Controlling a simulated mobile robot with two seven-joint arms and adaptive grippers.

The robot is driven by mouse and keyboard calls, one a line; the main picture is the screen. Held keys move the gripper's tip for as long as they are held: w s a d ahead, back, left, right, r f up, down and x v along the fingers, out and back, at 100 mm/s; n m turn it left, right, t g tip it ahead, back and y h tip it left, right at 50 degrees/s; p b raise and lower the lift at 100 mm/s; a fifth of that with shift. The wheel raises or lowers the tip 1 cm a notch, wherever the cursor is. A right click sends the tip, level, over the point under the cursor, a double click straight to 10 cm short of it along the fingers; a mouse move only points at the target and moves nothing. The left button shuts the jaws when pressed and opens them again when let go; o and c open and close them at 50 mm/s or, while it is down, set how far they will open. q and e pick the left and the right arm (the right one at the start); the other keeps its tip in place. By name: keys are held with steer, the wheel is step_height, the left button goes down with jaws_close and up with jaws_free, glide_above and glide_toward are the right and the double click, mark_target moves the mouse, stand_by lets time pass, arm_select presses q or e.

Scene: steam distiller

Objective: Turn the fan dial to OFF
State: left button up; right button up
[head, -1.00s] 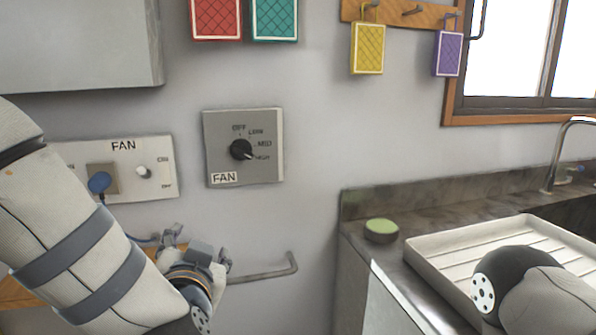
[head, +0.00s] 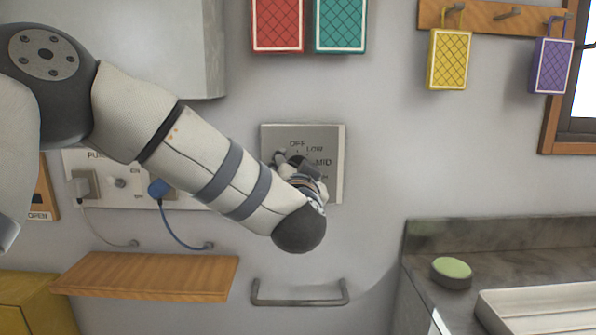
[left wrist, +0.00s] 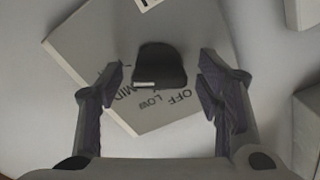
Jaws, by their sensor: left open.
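The grey FAN plate (head: 333,145) is on the wall, with OFF, LOW and MID readable in the head view. My left gripper (head: 287,160) is in front of it and hides the dial there. In the left wrist view the black dial (left wrist: 160,66) stands between the two open fingers of my left gripper (left wrist: 162,82), with a gap on each side. A white mark shows on the dial's lower left edge. The plate (left wrist: 90,45) looks turned in that view, with OFF, LOW and MID below the dial. I cannot tell exactly which label the mark faces.
A wall panel (head: 128,200) with a blue plug (head: 159,188) and cable is left of the plate. A wooden shelf (head: 150,275) and a metal rail (head: 300,300) are below. A counter with a green sponge (head: 452,270) and white tray (head: 540,315) is at right.

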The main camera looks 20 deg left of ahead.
arm_select(q)
steer(key=shift+w, duration=0.15)
steer(key=c, duration=1.2)
steer(key=shift+o, duration=0.2)
